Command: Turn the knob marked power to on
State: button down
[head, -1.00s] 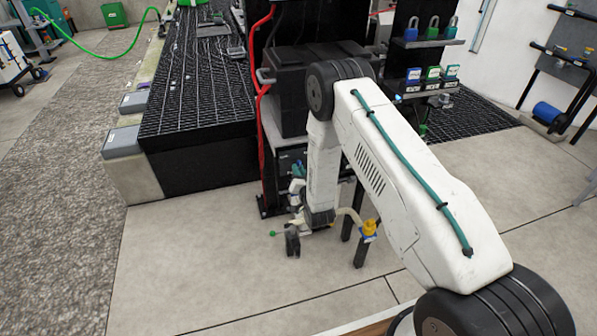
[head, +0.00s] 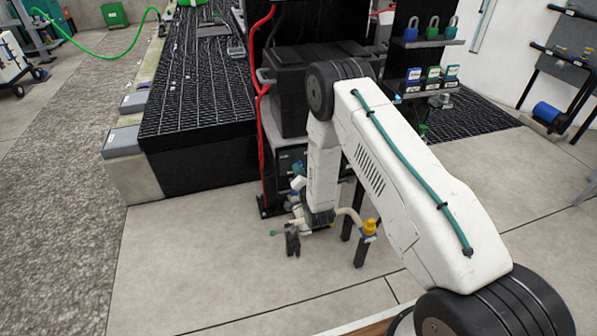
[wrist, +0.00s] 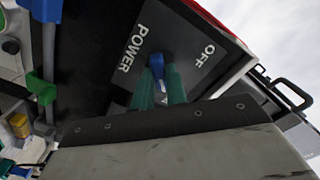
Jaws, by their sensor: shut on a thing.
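In the wrist view, a blue knob (wrist: 172,78) stands on a dark panel (wrist: 105,28) between the green fingers of my gripper (wrist: 160,88). The fingers are shut on the knob. White lettering reads POWER to the left of the knob and OFF to its upper right. No ON lettering shows; my gripper's body covers the lower part of the view. Which way the knob points is hard to tell. In the head view the panel (head: 288,156) is partly behind my arm, and the knob and fingertips cannot be made out.
A black box (head: 290,95) stands above the panel, with red hoses (head: 259,90) at its left. Shelves with padlocks (head: 430,35) are at the right. A yellow-topped fitting (head: 370,227) is near my wrist. In the wrist view, a green handle (wrist: 42,88) lies left of the panel.

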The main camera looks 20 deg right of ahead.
jog(key=c, duration=1.4)
grip_release()
jog(key=shift+c, duration=0.2)
jog(key=s, duration=0.7)
jog(key=shift+s, duration=0.4)
